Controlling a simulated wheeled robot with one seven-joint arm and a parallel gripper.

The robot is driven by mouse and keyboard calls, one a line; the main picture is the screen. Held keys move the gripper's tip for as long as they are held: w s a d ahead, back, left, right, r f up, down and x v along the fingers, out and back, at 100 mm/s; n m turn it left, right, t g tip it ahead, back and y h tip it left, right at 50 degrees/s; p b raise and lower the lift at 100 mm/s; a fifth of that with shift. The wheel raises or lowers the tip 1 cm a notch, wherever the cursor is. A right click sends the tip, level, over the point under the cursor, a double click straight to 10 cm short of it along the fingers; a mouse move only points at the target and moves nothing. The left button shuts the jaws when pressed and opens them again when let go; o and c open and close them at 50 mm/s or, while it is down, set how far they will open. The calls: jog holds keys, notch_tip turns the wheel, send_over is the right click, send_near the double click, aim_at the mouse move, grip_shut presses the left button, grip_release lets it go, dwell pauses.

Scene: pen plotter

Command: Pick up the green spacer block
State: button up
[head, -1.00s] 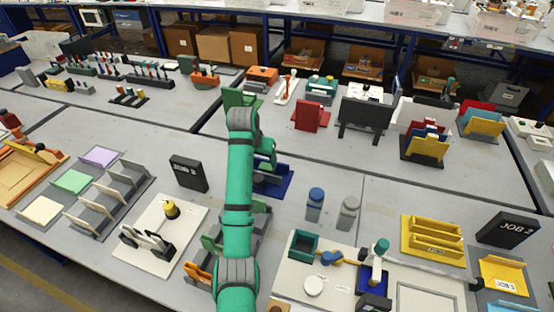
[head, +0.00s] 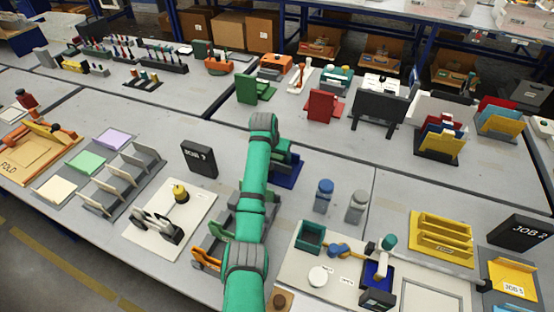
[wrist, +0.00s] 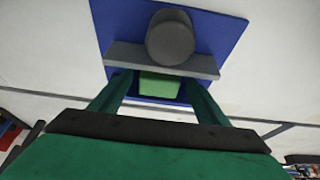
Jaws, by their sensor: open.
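The green spacer block (wrist: 160,86) shows in the wrist view, below a grey bar and a dark round knob on a blue plate (wrist: 222,38). My gripper (wrist: 158,80) is open, with one finger on each side of the block; I cannot tell whether they touch it. Its fingertips are partly hidden by the grey bar. In the head view, my gripper (head: 284,155) is over the blue plate (head: 291,175), and the block is hidden there.
A black sign (head: 199,159) stands to the left of the arm. Blue-capped (head: 324,196) and grey (head: 357,206) bottles stand to the right. A cream board (head: 160,238) with clamps lies at lower left. Red (head: 323,106) and green (head: 254,90) stands are behind.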

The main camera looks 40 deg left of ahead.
jog(key=shift+w+f, duration=0.2)
jog(key=shift+f, duration=0.15)
jog(key=shift+c, duration=0.4)
jog(key=c, duration=1.1)
jog(key=shift+o, duration=0.2)
